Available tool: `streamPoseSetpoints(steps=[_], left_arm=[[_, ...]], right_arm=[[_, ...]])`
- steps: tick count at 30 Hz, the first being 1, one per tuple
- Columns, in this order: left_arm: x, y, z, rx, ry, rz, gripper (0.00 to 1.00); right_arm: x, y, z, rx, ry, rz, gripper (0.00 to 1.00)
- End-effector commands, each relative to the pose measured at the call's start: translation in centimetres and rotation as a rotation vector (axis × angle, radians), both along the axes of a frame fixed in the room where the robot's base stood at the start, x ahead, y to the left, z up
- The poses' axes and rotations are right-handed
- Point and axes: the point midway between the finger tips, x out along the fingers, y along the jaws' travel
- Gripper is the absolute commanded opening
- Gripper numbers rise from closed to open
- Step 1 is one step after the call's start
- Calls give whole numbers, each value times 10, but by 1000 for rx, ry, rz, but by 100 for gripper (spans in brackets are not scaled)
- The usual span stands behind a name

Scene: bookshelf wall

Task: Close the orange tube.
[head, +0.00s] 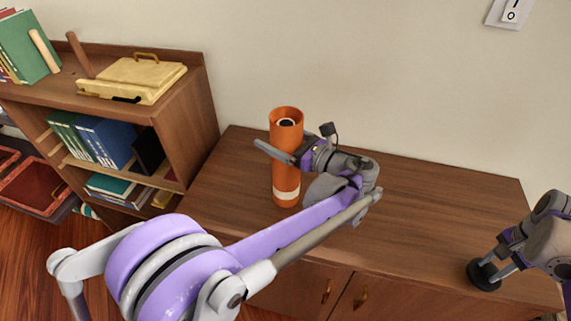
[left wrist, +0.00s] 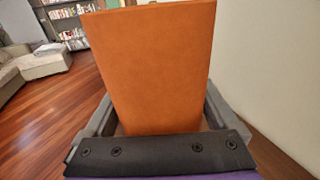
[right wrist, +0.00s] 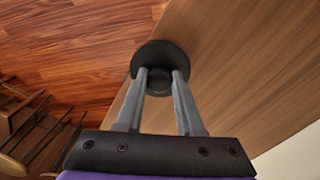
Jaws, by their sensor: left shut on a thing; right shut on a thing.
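The orange tube (head: 286,180) stands upright on the wooden cabinet top in the head view, with a pale band near its base. Its top end is open, and something dark with a light rim shows inside. My left gripper (head: 284,158) is shut around the tube's upper half; the tube also fills the left wrist view (left wrist: 152,65). My right gripper (head: 487,268) is shut on a black round cap (head: 483,277) at the cabinet's front right corner. The cap also shows between the fingertips in the right wrist view (right wrist: 159,58). I cannot tell whether the cap touches the cabinet top.
The cabinet top (head: 430,205) is clear between the tube and the cap. A bookshelf (head: 195,120) with books and a yellow case (head: 135,78) stands to the left. The wall is close behind, with a light switch (head: 511,12) high at right.

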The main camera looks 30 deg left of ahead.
Motion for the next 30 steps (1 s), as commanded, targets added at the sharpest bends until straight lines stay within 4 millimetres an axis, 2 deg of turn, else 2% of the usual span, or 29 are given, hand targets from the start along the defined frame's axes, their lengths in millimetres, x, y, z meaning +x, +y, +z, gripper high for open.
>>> streamPoseSetpoints(steps=[4, 7, 15, 21, 30], left_arm=[[0, 0, 2, 1, 0, 0, 0], [0, 0, 12, 1, 0, 0, 0], [0, 0, 65, 1, 0, -1, 0], [0, 0, 93, 1, 0, 0, 0], [0, 0, 101, 1, 0, 0, 0]], right_arm=[[0, 0, 0, 0, 0, 0, 0], [0, 0, 2, 0, 0, 0, 0], [1, 0, 10, 0, -3, 0, 0], [1, 0, 14, 0, -4, 0, 0], [1, 0, 14, 0, -4, 0, 0]])
